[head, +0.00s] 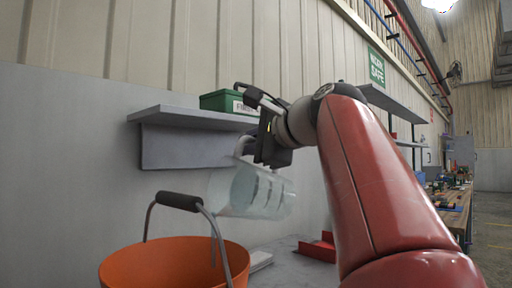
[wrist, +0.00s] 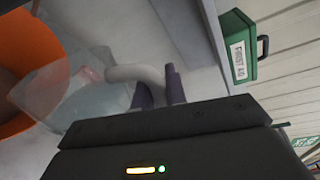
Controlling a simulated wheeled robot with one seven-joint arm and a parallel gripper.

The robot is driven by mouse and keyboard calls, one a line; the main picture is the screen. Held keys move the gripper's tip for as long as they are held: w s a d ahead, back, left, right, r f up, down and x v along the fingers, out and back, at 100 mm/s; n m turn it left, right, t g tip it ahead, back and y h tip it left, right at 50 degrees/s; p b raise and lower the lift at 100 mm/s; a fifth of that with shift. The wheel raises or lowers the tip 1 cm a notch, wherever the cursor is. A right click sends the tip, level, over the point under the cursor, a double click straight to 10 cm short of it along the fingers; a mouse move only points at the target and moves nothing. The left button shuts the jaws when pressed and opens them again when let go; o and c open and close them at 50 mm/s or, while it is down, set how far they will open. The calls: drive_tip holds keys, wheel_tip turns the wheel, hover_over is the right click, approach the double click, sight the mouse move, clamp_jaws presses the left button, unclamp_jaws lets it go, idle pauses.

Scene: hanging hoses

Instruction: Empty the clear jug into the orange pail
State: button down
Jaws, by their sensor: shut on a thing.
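The clear jug (head: 254,192) is tilted in the air, its mouth toward the left, above and to the right of the orange pail (head: 165,262). My gripper (head: 250,150) is shut on the jug's pale handle. In the wrist view the dark fingertips (wrist: 160,90) close around the handle, and the clear jug (wrist: 70,90) lies to their left, close to the orange pail (wrist: 38,60). A faint streak hangs below the jug's mouth near the pail's handle; I cannot tell whether it is liquid. The pail stands upright with its handle raised; its inside bottom is hidden.
A grey wall shelf (head: 190,116) is behind the jug, with a green first-aid box (head: 222,101) on it. A red item (head: 318,247) lies on the grey surface right of the pail. A cluttered workbench (head: 452,205) is far right.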

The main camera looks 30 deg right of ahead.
sight(232, 161)
drive_tip(key=shift+s+a+f+n+h+b, duration=0.1)
drive_tip(key=shift+a+n+h+b, duration=0.1)
drive_tip(key=shift+a+n, duration=0.35)
drive_tip(key=shift+s+a+f+n+h+b, duration=0.15)
drive_tip(key=shift+a+n+b, duration=0.2)
drive_tip(key=shift+a, duration=0.35)
drive_tip(key=shift+s+a+f+n+h+b, duration=0.1)
drive_tip(key=shift+a+n, duration=0.4)
drive_tip(key=shift+a, duration=0.15)
drive_tip(key=shift+s+a+r+n+h, duration=0.1)
drive_tip(key=shift+a+r+n+h, duration=0.1)
drive_tip(key=shift+a+n, duration=0.4)
drive_tip(key=shift+a+r+n+h, duration=0.15)
drive_tip(key=shift+a+n, duration=0.25)
drive_tip(key=shift+a, duration=0.35)
idle(3.0)
